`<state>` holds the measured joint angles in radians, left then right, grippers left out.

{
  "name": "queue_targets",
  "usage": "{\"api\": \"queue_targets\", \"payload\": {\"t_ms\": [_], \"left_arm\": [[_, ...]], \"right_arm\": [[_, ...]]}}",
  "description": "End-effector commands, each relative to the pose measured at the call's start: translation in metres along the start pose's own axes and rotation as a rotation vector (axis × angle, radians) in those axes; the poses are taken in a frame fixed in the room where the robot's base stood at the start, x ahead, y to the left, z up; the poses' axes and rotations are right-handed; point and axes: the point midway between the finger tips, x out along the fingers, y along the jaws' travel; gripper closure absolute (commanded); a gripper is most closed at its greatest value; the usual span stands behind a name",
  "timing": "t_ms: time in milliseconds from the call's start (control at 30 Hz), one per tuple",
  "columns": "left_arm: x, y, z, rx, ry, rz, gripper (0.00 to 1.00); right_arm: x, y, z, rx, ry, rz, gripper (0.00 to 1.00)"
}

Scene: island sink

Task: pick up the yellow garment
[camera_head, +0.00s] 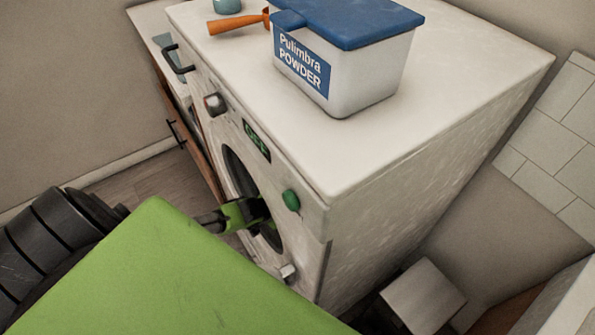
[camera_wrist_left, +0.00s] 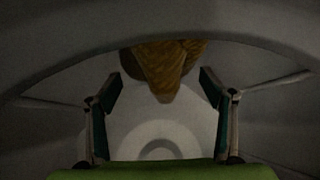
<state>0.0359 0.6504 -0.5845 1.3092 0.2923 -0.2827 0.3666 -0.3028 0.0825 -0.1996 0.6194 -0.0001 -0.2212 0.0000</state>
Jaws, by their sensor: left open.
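The yellow garment (camera_wrist_left: 168,64) hangs or lies bunched inside the dim drum, at the top middle of the left wrist view, with its lower end narrowing to a point. In the head view it is hidden inside the washing machine (camera_head: 300,160). My left gripper (camera_wrist_left: 160,88) is open, its two fingers spread on either side of the garment's lower end. I cannot tell how far the garment is from the fingertips; nothing is held. In the head view this gripper (camera_head: 250,213) reaches into the round door opening, its tips hidden. My right gripper is not in view.
The drum wall (camera_wrist_left: 270,115) closes around the fingers. On the machine top stand a white powder box (camera_head: 345,75) with a blue lid and an orange-handled object (camera_head: 238,23). A cabinet (camera_head: 180,110) stands to the left; a small pale box (camera_head: 422,295) sits at lower right.

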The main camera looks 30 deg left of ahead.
Motion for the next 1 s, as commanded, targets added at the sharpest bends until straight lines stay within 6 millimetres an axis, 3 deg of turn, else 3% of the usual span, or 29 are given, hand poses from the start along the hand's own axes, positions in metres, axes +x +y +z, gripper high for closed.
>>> {"api": "queue_targets", "payload": {"t_ms": [33,200,733,867,1000], "left_arm": [[0.0,0.0,0.0,0.0,0.0,0.0,0.25],[0.0,0.0,0.0,0.0,0.0,0.0,0.68],[-0.009,-0.002,-0.009,0.0,0.001,0.0,0.68],[-0.023,-0.002,-0.023,0.0,0.003,0.0,0.68],[-0.053,0.002,-0.025,0.0,-0.001,0.002,0.68]], "right_arm": [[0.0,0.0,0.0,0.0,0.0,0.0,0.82],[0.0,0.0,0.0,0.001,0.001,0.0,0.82],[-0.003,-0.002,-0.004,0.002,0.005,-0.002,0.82],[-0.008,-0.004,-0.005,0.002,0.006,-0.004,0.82],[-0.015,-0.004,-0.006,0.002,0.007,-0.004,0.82]]}}
